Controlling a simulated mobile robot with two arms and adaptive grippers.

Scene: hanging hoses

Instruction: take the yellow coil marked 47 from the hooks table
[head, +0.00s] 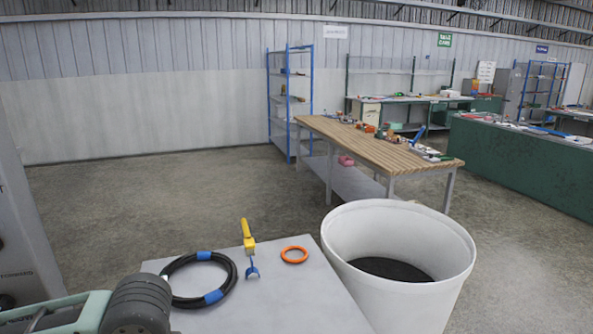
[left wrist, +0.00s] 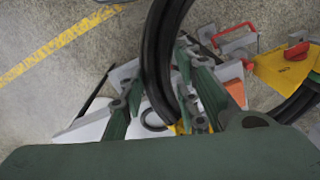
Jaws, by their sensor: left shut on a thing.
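In the left wrist view, my left gripper (left wrist: 162,88) has its dark green fingers on either side of a thick black hose coil (left wrist: 165,40) and is shut on it. A black arc at the right edge appears to belong to the same coil. A yellow piece (left wrist: 282,72) with a red-orange part on it shows at the right; I cannot tell whether it is fixed to the coil. No number 47 can be read. In the head view, my left arm enters at the bottom left, its gripper out of frame. My right gripper is not in view.
In the head view, a grey table (head: 285,300) holds a black coil with blue bands (head: 230,275), a yellow-handled tool (head: 247,235) and an orange ring (head: 294,254). A white bin (head: 400,290) stands beside it. A wooden workbench (head: 375,150) is beyond; floor at left is open.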

